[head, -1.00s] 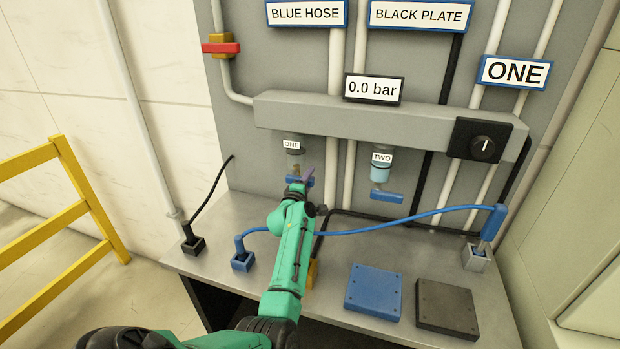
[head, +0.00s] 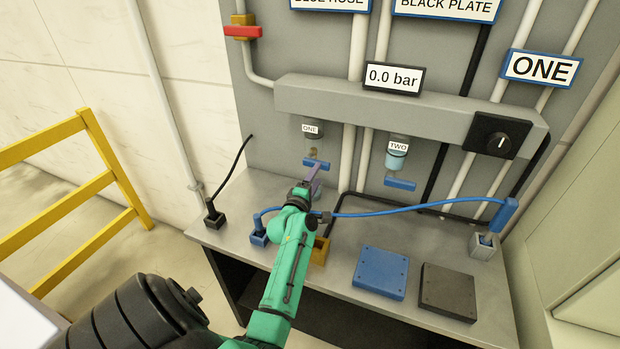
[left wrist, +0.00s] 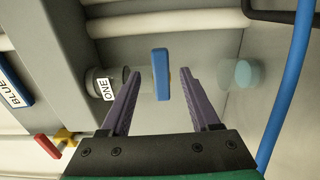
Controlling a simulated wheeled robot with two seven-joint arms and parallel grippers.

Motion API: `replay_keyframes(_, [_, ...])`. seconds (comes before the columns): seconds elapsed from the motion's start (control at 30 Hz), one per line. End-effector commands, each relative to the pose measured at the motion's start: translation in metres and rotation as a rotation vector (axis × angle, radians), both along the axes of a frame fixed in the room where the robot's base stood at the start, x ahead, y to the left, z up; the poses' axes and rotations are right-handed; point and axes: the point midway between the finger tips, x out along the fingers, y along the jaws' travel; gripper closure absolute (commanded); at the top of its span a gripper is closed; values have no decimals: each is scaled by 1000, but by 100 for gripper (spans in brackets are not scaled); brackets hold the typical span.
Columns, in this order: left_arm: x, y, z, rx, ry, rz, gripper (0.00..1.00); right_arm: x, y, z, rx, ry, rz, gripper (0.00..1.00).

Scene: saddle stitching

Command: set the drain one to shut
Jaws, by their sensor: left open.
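In the head view the handle lies crosswise, roughly level. My left gripper (head: 317,182) is open just below and in front of it, with purple fingers. In the left wrist view the blue handle (left wrist: 161,75) shows between the spread fingertips (left wrist: 159,76), with a gap on both sides. I cannot tell how deep it lies between them. My right gripper is not in view.
Bowl TWO (head: 396,157), holding blue liquid, hangs to the right with its own crosswise blue handle (head: 399,184). A blue hose (head: 420,210) crosses the bench. A gauge (head: 394,77) reads 0.0 bar. A red handle (head: 243,32) is at upper left. Blue and dark plates lie in front.

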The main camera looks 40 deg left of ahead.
Motion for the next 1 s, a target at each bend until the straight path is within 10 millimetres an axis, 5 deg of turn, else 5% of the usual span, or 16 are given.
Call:
replay_keyframes(0.1, [-29, -10, 3, -1, 3, 0, 38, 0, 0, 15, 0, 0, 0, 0])
replay_keyframes(0.27, [-48, -17, 1, -1, -1, -1, 38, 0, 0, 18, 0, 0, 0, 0])
replay_keyframes(0.83, [-49, -18, 0, 4, 3, -4, 38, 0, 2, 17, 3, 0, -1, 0])
replay_keyframes(0.93, [-49, -37, -4, 99, 91, -85, 38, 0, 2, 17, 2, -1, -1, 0])
replay_keyframes(1.0, [-52, -69, -14, 263, 241, -223, 38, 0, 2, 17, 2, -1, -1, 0])
